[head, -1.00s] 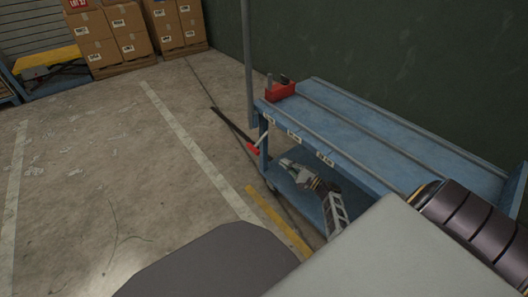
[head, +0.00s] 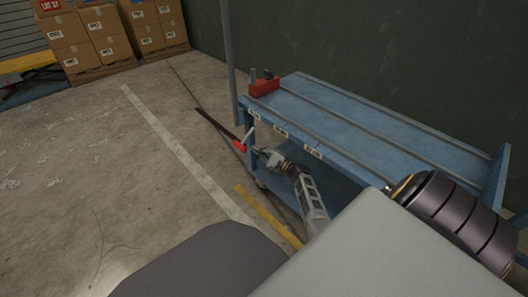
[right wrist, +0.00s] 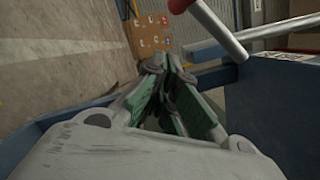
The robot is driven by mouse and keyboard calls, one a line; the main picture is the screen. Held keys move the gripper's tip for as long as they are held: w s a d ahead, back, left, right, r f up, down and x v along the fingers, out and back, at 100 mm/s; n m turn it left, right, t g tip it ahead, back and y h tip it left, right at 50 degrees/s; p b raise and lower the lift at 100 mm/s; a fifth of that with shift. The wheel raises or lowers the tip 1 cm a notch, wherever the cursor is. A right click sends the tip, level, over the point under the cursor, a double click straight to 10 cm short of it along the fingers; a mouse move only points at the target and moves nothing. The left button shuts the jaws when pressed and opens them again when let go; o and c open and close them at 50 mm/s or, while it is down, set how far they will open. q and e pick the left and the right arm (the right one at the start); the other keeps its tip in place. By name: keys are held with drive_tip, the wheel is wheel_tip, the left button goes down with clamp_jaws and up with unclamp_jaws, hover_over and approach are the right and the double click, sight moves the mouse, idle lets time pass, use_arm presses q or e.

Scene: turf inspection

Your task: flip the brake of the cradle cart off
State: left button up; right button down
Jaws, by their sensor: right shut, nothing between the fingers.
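The cradle cart (head: 350,105) is a blue cart by the dark wall, and its blue frame shows in the right wrist view (right wrist: 285,85). Its brake lever (head: 240,146) sits at the cart's near left corner, a pale rod with a red end that points down and outward. In the right wrist view the lever (right wrist: 215,25) crosses the top, beyond my fingertips. My right gripper (head: 259,152) is shut and empty, just right of and slightly below the lever. I cannot tell whether they touch. My right gripper's closed fingers (right wrist: 167,65) also show in the wrist view. My left gripper is out of view.
A red holder (head: 263,87) stands on the cart's top left end. A grey post (head: 229,55) rises behind that corner. Stacked cardboard boxes (head: 100,35) stand at the back left. The concrete floor (head: 75,170) left of the cart is clear, with painted lines.

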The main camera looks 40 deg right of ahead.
sight(247, 137)
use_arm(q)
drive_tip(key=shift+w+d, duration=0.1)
use_arm(e)
drive_tip(key=shift+w+a+r, duration=0.15)
drive_tip(key=shift+a+r, duration=0.4)
drive_tip(key=shift+a, duration=0.35)
drive_tip(key=shift+w+a+r, duration=0.15)
drive_tip(key=shift+a+r, duration=0.35)
drive_tip(key=shift+a, duration=0.4)
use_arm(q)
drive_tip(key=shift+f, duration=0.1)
use_arm(e)
drive_tip(key=shift+a+r, duration=0.1)
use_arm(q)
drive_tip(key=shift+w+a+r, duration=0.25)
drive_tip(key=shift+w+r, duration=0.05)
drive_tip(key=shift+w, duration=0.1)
use_arm(e)
drive_tip(key=shift+a+m, duration=0.1)
drive_tip(key=shift+m, duration=0.5)
